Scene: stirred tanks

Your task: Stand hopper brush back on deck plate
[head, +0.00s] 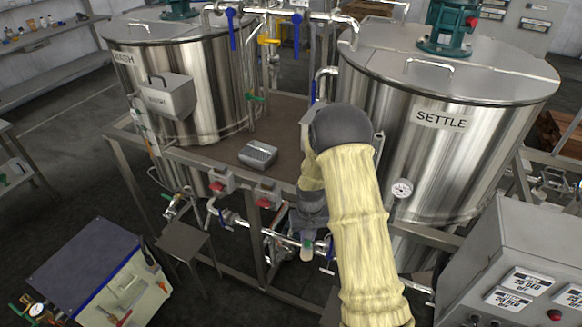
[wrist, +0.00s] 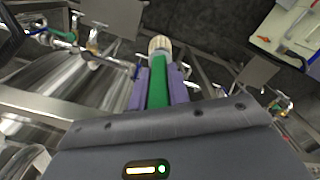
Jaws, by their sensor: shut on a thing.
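The hopper brush (wrist: 160,65) has a green handle and a cream, ridged end. In the wrist view my gripper (wrist: 158,88) is shut on the green handle between its two purple fingers, and the cream end sticks out beyond the fingertips. In the head view my gripper (head: 309,222) hangs low in front of the deck's front edge, and the cream end of the brush (head: 307,243) shows below it. The brown deck plate (head: 285,117) lies between the two steel tanks, behind my arm. My arm hides part of its right side.
A grey box (head: 258,153) sits on the deck near its front edge. The SETTLE tank (head: 440,150) stands right, another tank (head: 205,90) left. Pipes and red-handled valves (head: 266,194) run below the deck front. A control cabinet (head: 520,265) stands at the lower right.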

